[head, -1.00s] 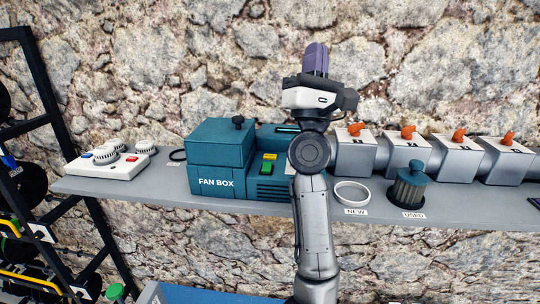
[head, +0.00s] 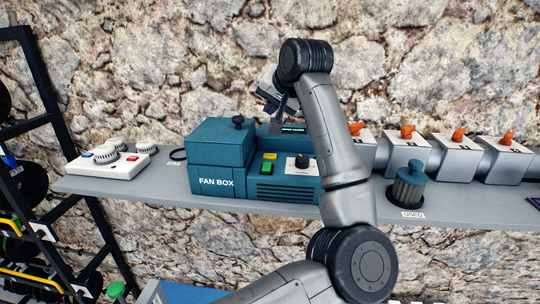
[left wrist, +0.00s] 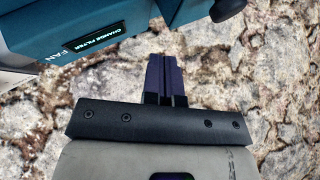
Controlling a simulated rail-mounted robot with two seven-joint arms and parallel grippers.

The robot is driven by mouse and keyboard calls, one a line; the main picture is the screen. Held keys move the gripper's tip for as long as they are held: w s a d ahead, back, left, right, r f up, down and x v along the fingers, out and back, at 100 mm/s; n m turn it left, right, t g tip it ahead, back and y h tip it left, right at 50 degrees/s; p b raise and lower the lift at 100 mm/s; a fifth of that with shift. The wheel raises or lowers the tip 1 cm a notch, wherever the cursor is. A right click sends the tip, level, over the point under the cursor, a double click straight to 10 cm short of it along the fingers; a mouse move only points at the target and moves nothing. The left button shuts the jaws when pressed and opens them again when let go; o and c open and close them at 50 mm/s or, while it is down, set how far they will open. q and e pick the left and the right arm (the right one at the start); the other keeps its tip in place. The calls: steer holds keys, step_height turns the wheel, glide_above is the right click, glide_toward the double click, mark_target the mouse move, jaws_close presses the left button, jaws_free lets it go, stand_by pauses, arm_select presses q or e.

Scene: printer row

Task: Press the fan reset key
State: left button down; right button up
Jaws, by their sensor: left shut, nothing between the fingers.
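The teal fan box (head: 217,181) stands on the shelf, with a black knob on its lid. Its right-hand unit carries a green key (head: 267,169), a yellow key (head: 270,156) and a dark dial (head: 302,162) on a white plate. I cannot read which key is the reset. A small display (head: 293,129) sits behind them; in the left wrist view the display (left wrist: 95,39) reads "CHANGE FILTER". My left gripper (head: 272,104) is above and behind the unit, apart from the keys. Its purple fingers (left wrist: 165,78) are shut and empty. My right gripper is out of view.
A used filter (head: 409,185) stands on the shelf behind the "USED" label. Grey boxes with orange levers (head: 407,132) line the right. A white control panel (head: 107,162) is at left. The stone wall is close behind the shelf.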

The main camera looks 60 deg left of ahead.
arm_select(q)
steer(key=shift+d+f, duration=0.1)
steer(key=shift+f, duration=0.2)
steer(key=b, duration=0.5)
glide_above(272, 155)
step_height(272, 155, down, 7)
steer(key=shift+r, duration=0.1)
steer(key=shift+f+b, duration=0.5)
steer(key=shift+f, duration=0.3)
stand_by(0.8)
stand_by(0.7)
